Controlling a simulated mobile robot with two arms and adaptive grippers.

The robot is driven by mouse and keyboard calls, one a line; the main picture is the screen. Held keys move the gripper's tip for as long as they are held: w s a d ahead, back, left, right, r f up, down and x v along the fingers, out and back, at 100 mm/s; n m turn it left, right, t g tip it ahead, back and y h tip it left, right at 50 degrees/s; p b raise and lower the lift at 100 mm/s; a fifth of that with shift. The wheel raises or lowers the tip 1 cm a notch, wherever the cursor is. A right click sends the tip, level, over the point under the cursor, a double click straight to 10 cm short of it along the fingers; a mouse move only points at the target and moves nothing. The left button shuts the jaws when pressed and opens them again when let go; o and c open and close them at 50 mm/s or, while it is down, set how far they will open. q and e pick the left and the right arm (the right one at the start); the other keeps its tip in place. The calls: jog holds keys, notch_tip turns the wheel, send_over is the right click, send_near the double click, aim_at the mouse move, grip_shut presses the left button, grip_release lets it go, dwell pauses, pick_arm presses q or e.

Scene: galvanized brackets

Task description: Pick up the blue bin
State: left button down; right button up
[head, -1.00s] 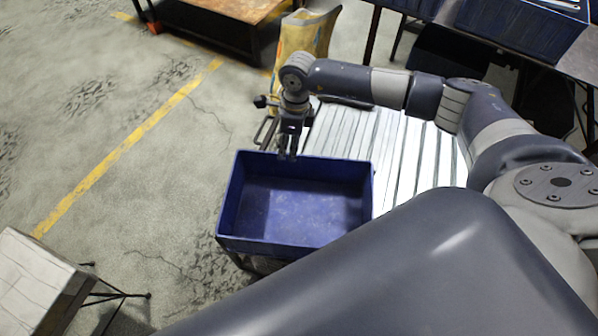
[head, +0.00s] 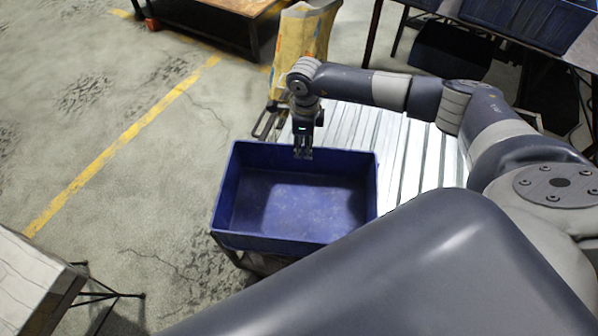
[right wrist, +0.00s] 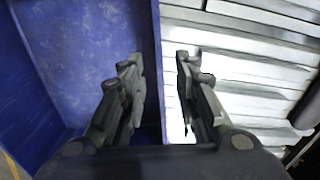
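The blue bin (head: 295,244) is an open, empty rectangular box in the middle of the head view, upright on a dark support. My right gripper (head: 303,154) is at the bin's far wall, pointing down. In the right wrist view, my right gripper (right wrist: 159,75) is open. The bin's wall (right wrist: 148,40) runs between its two fingers, with one finger over the inside of the bin and the other outside it. A gap shows between the fingers and the wall. My left gripper is not in view.
Ridged galvanized metal (head: 400,160) lies right beside the bin. A yellow sack (head: 300,40) stands behind it. Another blue bin (head: 530,22) sits on a table at top right. A pale box (head: 30,275) stands at lower left. The floor to the left is open.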

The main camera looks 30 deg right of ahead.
notch_tip(320, 180, down, 3)
jog(key=shift+r+b, duration=0.2)
jog(key=shift+b, duration=0.25)
grip_shut()
jog(key=shift+r, duration=0.2)
